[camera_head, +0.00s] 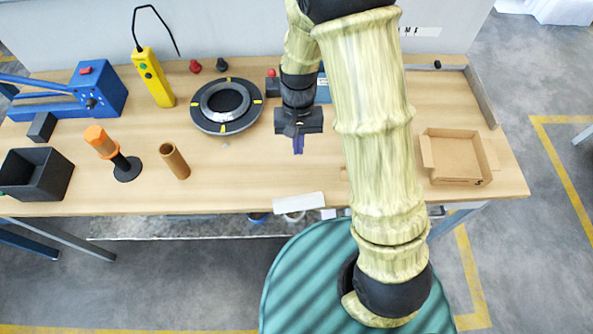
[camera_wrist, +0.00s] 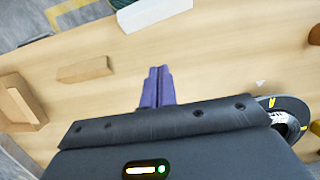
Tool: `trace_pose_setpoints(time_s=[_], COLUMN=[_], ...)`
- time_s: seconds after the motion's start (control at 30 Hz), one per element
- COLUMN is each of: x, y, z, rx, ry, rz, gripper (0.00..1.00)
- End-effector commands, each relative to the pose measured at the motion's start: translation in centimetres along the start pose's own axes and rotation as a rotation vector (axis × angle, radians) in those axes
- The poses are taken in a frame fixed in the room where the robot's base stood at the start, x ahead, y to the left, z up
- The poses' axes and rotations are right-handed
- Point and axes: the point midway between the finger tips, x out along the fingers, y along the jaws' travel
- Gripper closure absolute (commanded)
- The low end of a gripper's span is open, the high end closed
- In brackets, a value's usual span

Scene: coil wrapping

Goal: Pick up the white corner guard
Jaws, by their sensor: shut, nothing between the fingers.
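A white elongated piece (camera_head: 299,202), which looks like the white corner guard, lies at the table's front edge in the head view. In the wrist view it shows at the top (camera_wrist: 152,12), beyond my fingertips and clear of them. My gripper (camera_head: 298,146) is above the middle of the table, pointing down. Its purple fingers (camera_wrist: 157,86) are together with nothing between them. The white piece is nearer the front edge than my gripper, and they do not touch.
A black ring-shaped coil (camera_head: 205,121) lies left of my gripper. A brown tube (camera_head: 175,161) and an orange-handled tool (camera_head: 101,142) stand further left. An open cardboard box (camera_head: 460,177) is at the right. A tan block (camera_wrist: 86,69) lies between box and gripper.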

Motion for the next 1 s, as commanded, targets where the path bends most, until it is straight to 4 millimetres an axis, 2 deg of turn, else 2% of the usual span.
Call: trace_pose_setpoints(time_s=[0.17,0.3,0.5,0.67,0.93,1.0], x=[-3.2,-5.9,-8.3,-8.9,-8.9,-8.9], y=[3.4,6.6,10.3,11.4,11.5,11.5], z=[1.4,3.4,6.6,7.9,8.0,8.0], rx=[0.001,-0.005,-0.02,-0.028,-0.03,-0.03], ry=[0.11,0.231,0.387,0.444,0.449,0.449], rz=[-0.023,-0.029,-0.009,0.007,0.009,0.008], gripper=[1.0,1.0,1.0,1.0,1.0,0.86])
